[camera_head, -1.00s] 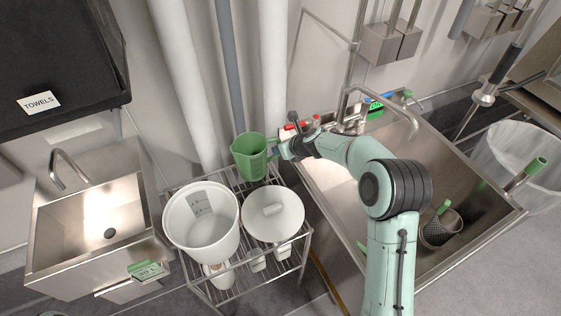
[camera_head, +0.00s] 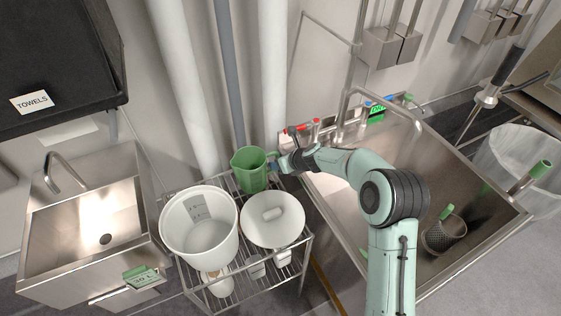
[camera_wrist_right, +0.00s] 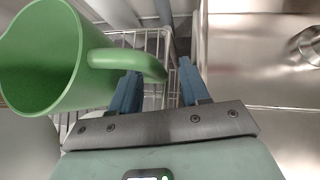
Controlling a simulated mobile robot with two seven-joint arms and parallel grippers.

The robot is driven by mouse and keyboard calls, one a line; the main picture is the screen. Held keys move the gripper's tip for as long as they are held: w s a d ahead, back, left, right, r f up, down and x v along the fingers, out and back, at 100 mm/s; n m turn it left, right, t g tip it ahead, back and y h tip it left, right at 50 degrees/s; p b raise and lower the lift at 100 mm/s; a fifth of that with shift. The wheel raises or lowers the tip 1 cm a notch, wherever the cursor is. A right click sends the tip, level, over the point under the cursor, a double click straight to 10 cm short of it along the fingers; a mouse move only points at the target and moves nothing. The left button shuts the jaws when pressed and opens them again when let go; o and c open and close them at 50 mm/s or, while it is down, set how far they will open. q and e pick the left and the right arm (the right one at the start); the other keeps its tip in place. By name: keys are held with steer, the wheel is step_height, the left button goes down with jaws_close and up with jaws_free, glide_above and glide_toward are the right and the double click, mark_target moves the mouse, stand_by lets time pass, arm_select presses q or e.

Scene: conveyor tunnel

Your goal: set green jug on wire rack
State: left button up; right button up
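My right gripper (camera_head: 277,162) is at the jug's handle, on the jug's right side. In the right wrist view, the jug (camera_wrist_right: 45,55) fills the upper left, and its handle reaches over the left finger into the gap. The fingers of the right gripper (camera_wrist_right: 158,80) are apart, with space between handle and right finger. My left gripper is not in view.
A small sink (camera_head: 90,215) is at left, a large sink (camera_head: 400,220) with a tall tap at right.

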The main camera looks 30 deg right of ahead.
steer(key=shift+r, duration=0.1)
steer(key=p+v, duration=0.1)
steer(key=v, duration=1.1)
steer(key=shift+p, duration=0.3)
steer(key=shift+r, duration=0.15)
